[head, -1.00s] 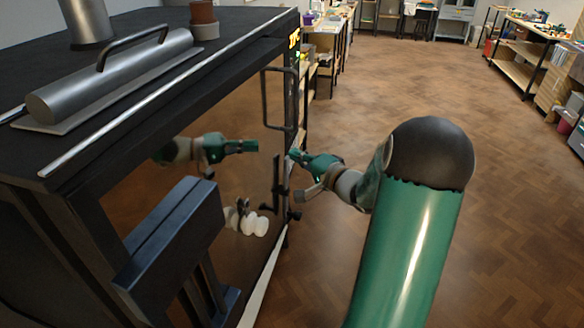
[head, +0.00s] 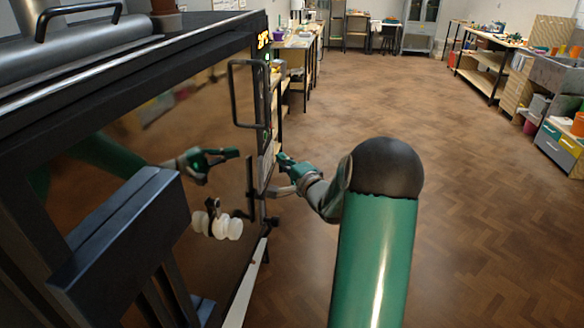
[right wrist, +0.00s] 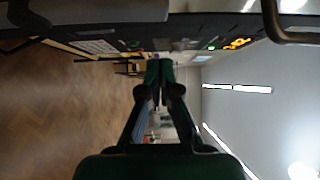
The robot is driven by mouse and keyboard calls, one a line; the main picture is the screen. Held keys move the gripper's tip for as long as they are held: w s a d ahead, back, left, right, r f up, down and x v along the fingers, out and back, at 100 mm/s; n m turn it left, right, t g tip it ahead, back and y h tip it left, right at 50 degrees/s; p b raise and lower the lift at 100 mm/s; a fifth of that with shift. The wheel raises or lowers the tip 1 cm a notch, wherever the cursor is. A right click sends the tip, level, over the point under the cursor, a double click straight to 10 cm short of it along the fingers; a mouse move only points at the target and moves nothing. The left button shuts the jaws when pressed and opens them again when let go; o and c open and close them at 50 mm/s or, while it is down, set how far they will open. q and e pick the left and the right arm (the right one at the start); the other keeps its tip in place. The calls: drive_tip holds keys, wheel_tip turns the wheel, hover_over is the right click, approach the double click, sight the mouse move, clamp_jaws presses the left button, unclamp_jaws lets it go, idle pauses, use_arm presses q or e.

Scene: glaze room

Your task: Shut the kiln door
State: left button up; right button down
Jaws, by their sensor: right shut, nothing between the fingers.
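The kiln (head: 70,78) is a dark box at the left in the head view. Its door (head: 165,120) has a glossy dark face that mirrors my arm, with a black bar handle (head: 233,95) near the right edge. I cannot tell how far the door stands from its frame. My right gripper (head: 281,159) is just right of the door's edge, below the handle's level, apparently close to the kiln's side; contact is unclear. In the right wrist view its fingers (right wrist: 159,72) are together and empty. My left gripper is not in view.
A lit orange display (head: 263,40) is at the kiln's upper right corner. A dark latch (head: 262,221) sticks out low on the door's edge. Benches with shelves stand behind the kiln and at the far right (head: 485,70). The wood floor (head: 470,200) between is clear.

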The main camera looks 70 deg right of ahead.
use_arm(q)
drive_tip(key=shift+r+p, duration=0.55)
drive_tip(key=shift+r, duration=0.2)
use_arm(e)
drive_tip(key=shift+w+d, duration=0.2)
drive_tip(key=shift+w, duration=1.2)
drive_tip(key=shift+w+d, duration=0.2)
drive_tip(key=shift+w, duration=1.2)
